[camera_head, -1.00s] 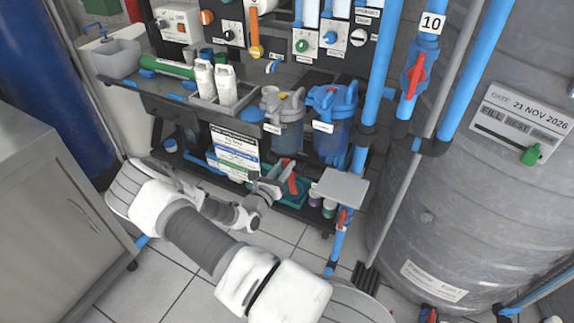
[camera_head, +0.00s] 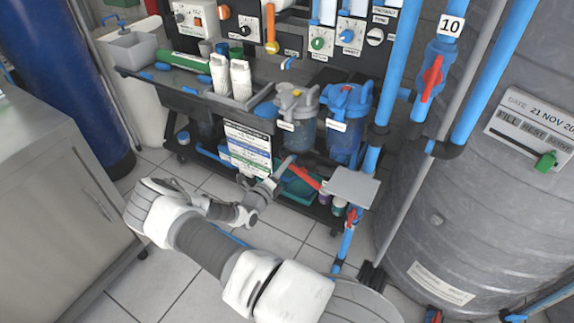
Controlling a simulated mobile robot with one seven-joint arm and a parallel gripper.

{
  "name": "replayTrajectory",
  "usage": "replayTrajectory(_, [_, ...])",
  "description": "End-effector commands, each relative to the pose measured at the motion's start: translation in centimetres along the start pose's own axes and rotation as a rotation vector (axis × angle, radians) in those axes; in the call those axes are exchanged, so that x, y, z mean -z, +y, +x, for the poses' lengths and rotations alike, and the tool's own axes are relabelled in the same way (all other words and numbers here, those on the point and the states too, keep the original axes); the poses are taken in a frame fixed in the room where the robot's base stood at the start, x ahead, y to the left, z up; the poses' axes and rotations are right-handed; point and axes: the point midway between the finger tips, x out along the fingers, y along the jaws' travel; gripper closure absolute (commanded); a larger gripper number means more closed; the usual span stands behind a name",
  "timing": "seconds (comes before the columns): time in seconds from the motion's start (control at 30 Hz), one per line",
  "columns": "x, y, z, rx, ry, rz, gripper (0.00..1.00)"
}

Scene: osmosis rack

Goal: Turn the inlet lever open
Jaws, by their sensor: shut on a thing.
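My gripper (camera_head: 272,180) is low in front of the rack, at the left end of a red lever-like bar (camera_head: 306,178). It is shut on this bar as far as I can see; the exact contact is small and partly hidden by the fingers. The bar slants down to the right, in front of a green tray (camera_head: 297,190) on the lower shelf. Other red levers show: one on the thick blue pipe (camera_head: 432,78) below the label 10, and a small one on a lower blue pipe (camera_head: 350,217). No label names the inlet lever.
A grey plate (camera_head: 352,187) stands just right of the red bar. Two filter housings (camera_head: 346,120) hang above, and a printed sheet (camera_head: 247,148) is behind my gripper. A large grey tank (camera_head: 470,190) fills the right, a metal cabinet (camera_head: 60,200) the left.

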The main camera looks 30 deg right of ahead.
Motion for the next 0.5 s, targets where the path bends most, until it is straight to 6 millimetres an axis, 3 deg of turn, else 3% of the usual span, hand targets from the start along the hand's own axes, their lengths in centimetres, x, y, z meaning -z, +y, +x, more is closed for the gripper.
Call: replayTrajectory(0.5, [0.7, 2.4, -0.1, -0.005, 0.003, -0.368, 1.0])
